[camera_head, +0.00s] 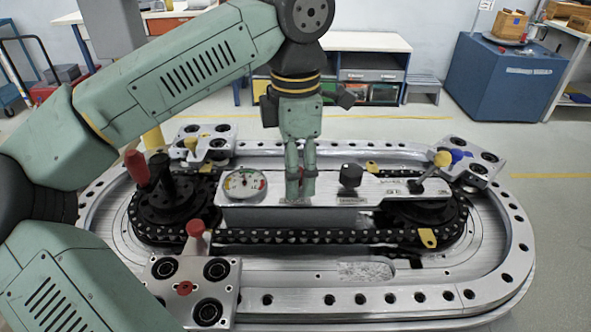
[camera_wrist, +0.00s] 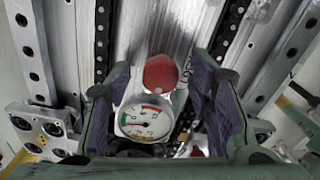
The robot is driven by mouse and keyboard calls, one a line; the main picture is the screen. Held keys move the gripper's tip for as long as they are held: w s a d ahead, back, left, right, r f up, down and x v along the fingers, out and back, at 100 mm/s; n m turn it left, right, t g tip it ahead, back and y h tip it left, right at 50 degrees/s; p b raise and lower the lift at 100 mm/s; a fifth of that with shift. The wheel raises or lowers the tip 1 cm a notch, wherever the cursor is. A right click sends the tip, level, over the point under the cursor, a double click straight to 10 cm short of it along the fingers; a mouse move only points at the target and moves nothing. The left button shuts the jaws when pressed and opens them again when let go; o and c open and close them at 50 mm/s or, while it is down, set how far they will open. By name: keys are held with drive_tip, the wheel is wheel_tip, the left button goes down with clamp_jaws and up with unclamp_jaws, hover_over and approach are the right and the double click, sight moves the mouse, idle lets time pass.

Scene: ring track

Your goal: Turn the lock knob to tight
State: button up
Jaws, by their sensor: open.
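A round red knob (camera_wrist: 160,73) sits on the metal panel (camera_head: 325,190), just above the gauge in the wrist view; it appears to be the lock knob. Lettering beside it is too blurred to read. My gripper (camera_head: 300,176) points down over the panel, between the gauge and a black knob. In the wrist view my gripper (camera_wrist: 163,75) is open, with its purple-lined fingers apart on either side of the red knob. Gaps show between knob and fingers. In the head view the fingers mostly hide this knob.
The dial gauge (camera_head: 245,184) lies left of my gripper, the black knob (camera_head: 350,178) right. A lever (camera_head: 432,172) stands at the panel's right end. A red-handled crank (camera_head: 138,168) and a red-topped post (camera_head: 195,235) stand left. A chain (camera_head: 320,236) runs around the panel.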

wheel_tip(320, 180, up, 11)
drive_tip(key=shift+r, duration=0.2)
idle(0.4)
